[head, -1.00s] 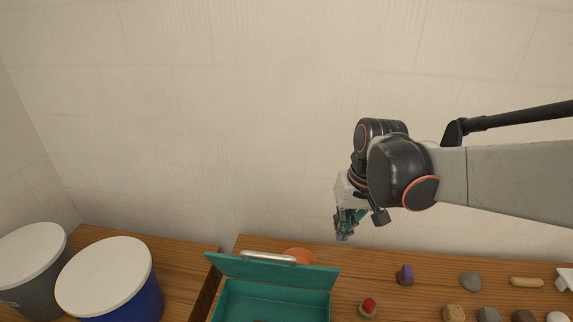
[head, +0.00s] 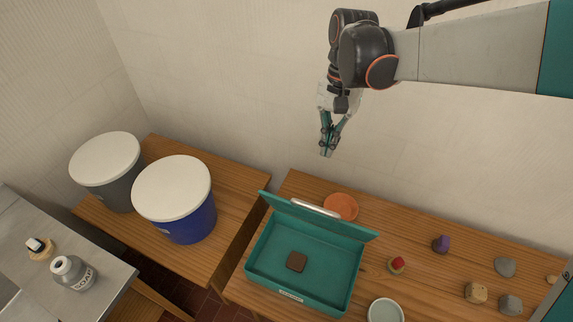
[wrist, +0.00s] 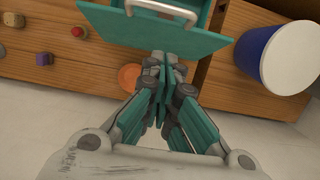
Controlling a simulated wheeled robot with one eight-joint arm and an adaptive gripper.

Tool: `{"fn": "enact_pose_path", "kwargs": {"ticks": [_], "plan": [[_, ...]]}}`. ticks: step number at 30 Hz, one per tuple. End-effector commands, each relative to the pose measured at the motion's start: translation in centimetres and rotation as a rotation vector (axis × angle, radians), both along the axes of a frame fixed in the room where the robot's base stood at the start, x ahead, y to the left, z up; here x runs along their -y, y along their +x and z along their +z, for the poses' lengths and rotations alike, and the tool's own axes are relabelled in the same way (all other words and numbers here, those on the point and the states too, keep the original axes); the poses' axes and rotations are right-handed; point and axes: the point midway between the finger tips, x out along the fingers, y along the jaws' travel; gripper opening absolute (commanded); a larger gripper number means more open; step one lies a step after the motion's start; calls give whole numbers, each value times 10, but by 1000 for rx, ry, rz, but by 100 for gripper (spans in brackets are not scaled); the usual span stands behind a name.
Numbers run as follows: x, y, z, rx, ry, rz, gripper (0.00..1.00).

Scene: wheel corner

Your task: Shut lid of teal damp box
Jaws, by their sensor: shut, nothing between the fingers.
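The teal damp box (head: 258,270) stands on the wooden bench with a brown block (head: 297,261) inside. Its teal lid (head: 345,226) is open, standing up along the back edge, with a pale metal handle (head: 315,208) on its back side. In the wrist view the lid (wrist: 190,35) and its handle (wrist: 163,10) show at the top. My gripper (head: 326,154) is shut and empty, in the air above and behind the lid, pointing down. In the wrist view my gripper (wrist: 163,62) has its fingertips together, near the lid's lower edge in the picture.
An orange dish (head: 341,206) lies behind the lid. A red-topped piece (head: 397,264), a purple piece (head: 441,243) and several stones lie to the right. A pale bowl (head: 385,311) stands in front. Lidded blue (head: 190,222) and grey (head: 112,185) tubs stand left.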

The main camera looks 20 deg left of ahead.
Motion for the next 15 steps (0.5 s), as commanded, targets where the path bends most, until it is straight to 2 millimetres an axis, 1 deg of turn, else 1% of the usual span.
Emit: {"fn": "enact_pose_path", "kwargs": {"ticks": [5,15], "plan": [[-2,-7,-26,0,0,6,0],[-2,-20,-91,1,1,4,0]]}}
